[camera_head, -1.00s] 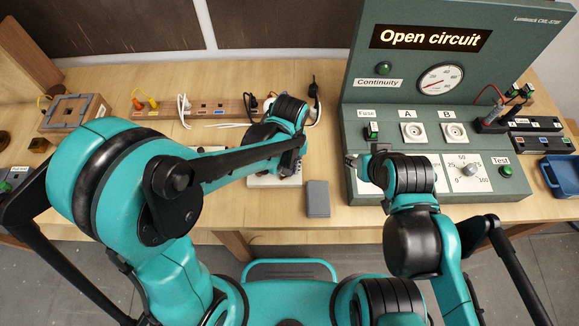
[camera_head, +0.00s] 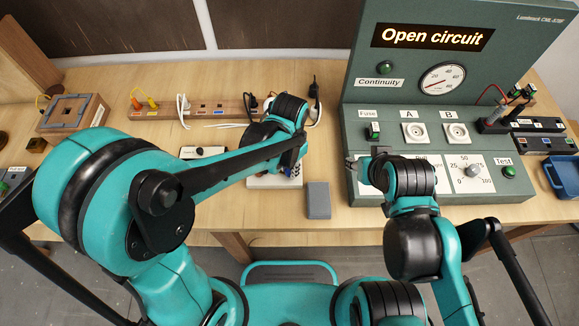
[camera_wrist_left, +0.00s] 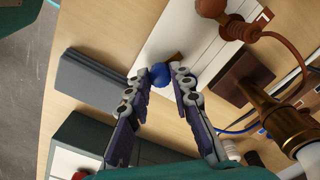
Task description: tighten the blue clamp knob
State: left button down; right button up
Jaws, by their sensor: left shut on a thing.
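The blue clamp knob (camera_wrist_left: 160,75) is a small round blue knob at the edge of a white base (camera_wrist_left: 165,42) in the left wrist view. My left gripper (camera_wrist_left: 160,78) has its two fingertips on either side of the knob and is shut on it. In the head view my left gripper (camera_head: 297,160) is over the white base (camera_head: 268,182), and its wrist hides most of the work there.
A grey block (camera_head: 318,200) lies just right of the white base. The panel display reads "Open circuit" (camera_head: 431,38).

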aim_at(289, 170)
pick_arm(q)
jog(key=m, duration=1.3)
jog(key=shift+w+m+b, duration=0.1)
jog(key=shift+m+b, duration=0.25)
jog(key=shift+m, duration=0.05)
dwell(0.4)
jog(key=c, duration=1.6)
grip_release()
notch_tip(289, 170, up, 12)
jog(key=shift+a, duration=0.1)
